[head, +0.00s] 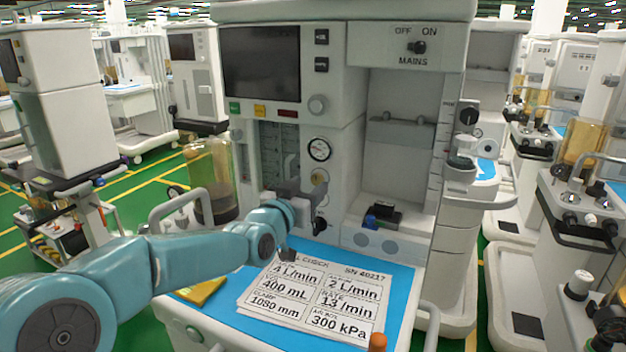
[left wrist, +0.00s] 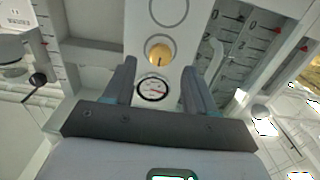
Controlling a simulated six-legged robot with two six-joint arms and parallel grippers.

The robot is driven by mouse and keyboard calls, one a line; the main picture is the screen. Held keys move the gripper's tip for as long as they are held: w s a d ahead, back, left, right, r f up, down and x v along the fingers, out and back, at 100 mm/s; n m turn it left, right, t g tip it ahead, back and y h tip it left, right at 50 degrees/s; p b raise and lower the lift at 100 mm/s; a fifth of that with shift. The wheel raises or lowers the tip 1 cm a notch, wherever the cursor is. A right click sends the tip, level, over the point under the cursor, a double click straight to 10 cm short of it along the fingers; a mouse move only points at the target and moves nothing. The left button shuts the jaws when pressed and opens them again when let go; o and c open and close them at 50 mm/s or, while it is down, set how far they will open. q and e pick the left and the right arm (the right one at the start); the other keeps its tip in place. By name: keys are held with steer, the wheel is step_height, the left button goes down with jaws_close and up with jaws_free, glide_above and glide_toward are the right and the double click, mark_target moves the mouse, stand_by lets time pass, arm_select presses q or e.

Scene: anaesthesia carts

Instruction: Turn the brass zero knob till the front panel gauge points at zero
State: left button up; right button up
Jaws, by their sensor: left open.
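The brass zero knob (head: 319,177) sits on the white front panel, just below the round gauge (head: 320,149). In the left wrist view, which is upside down, the knob (left wrist: 159,54) appears above the gauge (left wrist: 152,89). The gauge face is white with a dark rim; its needle is too small to read. My left gripper (head: 300,183) is in front of the panel, left of the knob in the head view. In the wrist view its open fingers (left wrist: 159,68) stand either side of the gauge, the knob showing between and just past the tips. No contact shows. My right gripper is not in view.
A black knob (head: 320,225) sits below the brass knob. A printed check card (head: 310,300) lies on the blue work surface (head: 397,295) below my arm. A grey handle (head: 178,203) and an amber canister (head: 210,175) are at left. Other carts stand either side.

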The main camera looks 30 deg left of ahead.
mark_target(316, 180)
arm_select(q)
steer(key=shift+w, duration=1.6)
steer(key=c, duration=1)
steer(key=shift+c, duration=0.2)
